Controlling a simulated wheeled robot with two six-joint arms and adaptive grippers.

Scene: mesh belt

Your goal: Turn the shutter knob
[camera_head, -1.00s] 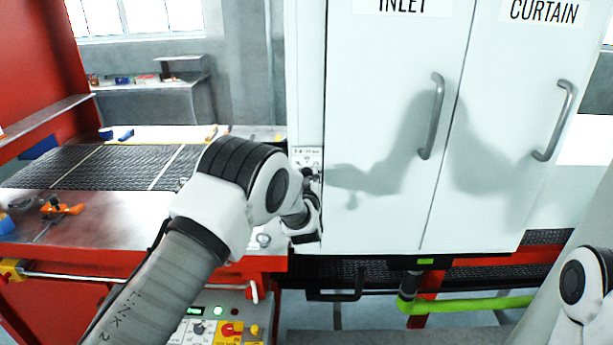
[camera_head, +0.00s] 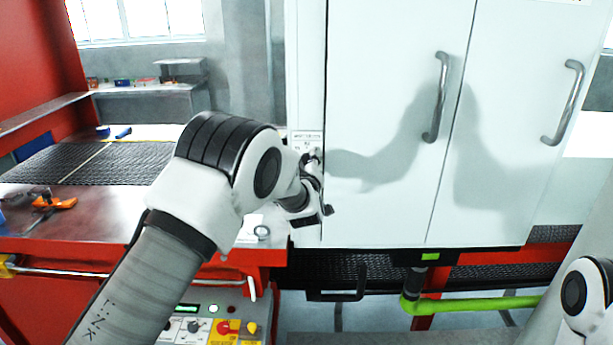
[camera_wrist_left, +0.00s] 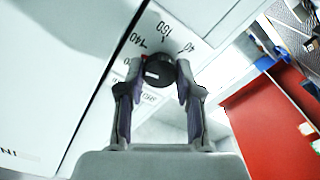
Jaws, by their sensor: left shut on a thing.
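The shutter knob (camera_wrist_left: 160,72) is a round black knob with a white mark, on a white panel with a printed number scale around it. In the left wrist view my left gripper (camera_wrist_left: 156,82) has a finger on each side of the knob and is shut on it. In the head view my left gripper (camera_head: 314,160) reaches the narrow panel at the left edge of the white cabinet, and the arm largely hides the knob there. Part of my right arm (camera_head: 578,290) shows at the right edge; its gripper is out of view.
White cabinet doors with grey handles (camera_head: 436,98) stand right of the gripper. A mesh belt (camera_head: 110,165) and a steel table with an orange tool (camera_head: 55,203) are at the left. A control box (camera_head: 215,325) is below. A green pipe (camera_head: 470,305) runs low at the right.

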